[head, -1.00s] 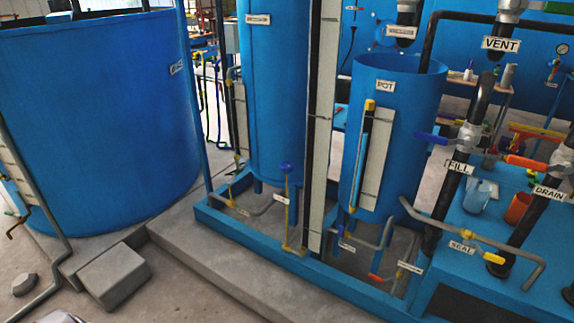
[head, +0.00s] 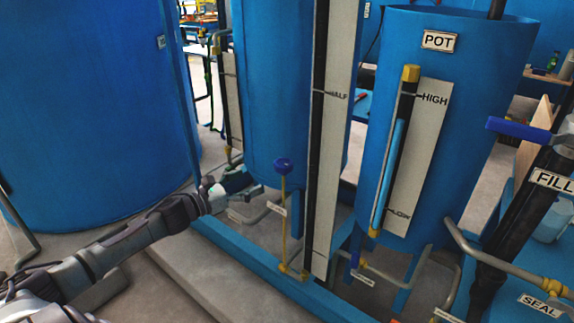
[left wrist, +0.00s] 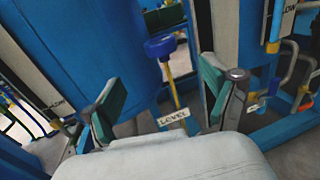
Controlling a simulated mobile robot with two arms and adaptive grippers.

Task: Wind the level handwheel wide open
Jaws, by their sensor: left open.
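The level handwheel (head: 283,165) is a small blue knob on top of a thin upright yellow stem (head: 284,205), in front of the middle blue tank. In the left wrist view the handwheel (left wrist: 160,47) shows ahead, between and beyond the two green-padded fingers, with a LEVEL tag (left wrist: 173,117) on its stem. My left gripper (head: 249,184) is open and empty, to the left of the handwheel and a little lower in the head view. The fingers (left wrist: 160,92) are apart from the handwheel. My right gripper is not in view.
A black post with a white scale board (head: 335,130) stands just right of the handwheel. The POT tank (head: 475,110) and the FILL pipe (head: 520,210) are farther right. A blue base rail (head: 235,250) runs below, and a large blue tank (head: 90,100) stands at left.

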